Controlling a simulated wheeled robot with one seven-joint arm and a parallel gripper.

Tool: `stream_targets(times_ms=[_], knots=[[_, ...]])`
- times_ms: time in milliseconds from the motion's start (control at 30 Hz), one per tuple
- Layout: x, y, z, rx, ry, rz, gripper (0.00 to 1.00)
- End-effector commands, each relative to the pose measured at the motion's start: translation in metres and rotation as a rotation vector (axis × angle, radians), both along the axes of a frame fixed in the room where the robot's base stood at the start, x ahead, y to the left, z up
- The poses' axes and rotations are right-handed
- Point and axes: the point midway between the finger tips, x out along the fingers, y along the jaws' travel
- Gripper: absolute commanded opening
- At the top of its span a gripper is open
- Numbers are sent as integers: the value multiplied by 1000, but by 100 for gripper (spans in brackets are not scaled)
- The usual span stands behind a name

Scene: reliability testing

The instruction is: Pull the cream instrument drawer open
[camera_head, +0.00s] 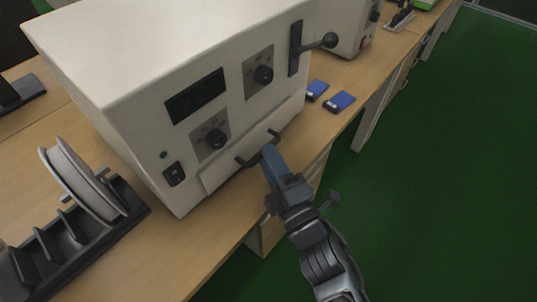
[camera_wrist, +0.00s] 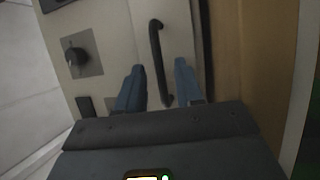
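The cream instrument (camera_head: 120,70) stands on the wooden bench, and its drawer (camera_head: 218,176) is a low panel along the bottom of the front. The drawer front sits close against the body. The drawer's dark bar handle (camera_head: 244,162) is partly hidden by my gripper (camera_head: 269,152) in the head view. In the wrist view, my gripper (camera_wrist: 160,64) has its two blue fingers apart, with the handle (camera_wrist: 156,45) running between them. There is a visible gap beside the bar; I cannot tell whether either finger touches it.
Two blue boxes (camera_head: 340,101) lie on the bench (camera_head: 300,145) right of the instrument. A black rack (camera_head: 75,235) with a pale disc (camera_head: 84,182) stands at the left. A dark lever (camera_head: 328,41) sticks out above the drawer. Green floor (camera_head: 450,180) is clear at the right.

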Motion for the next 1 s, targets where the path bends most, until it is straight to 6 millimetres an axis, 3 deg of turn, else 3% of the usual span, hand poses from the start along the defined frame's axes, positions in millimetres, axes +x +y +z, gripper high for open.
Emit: stream_targets(times_ms=[433, 800, 1000], knots=[[11, 6, 2, 1, 0, 0, 36], [11, 6, 2, 1, 0, 0, 1], [11, 6, 2, 0, 1, 0, 0]])
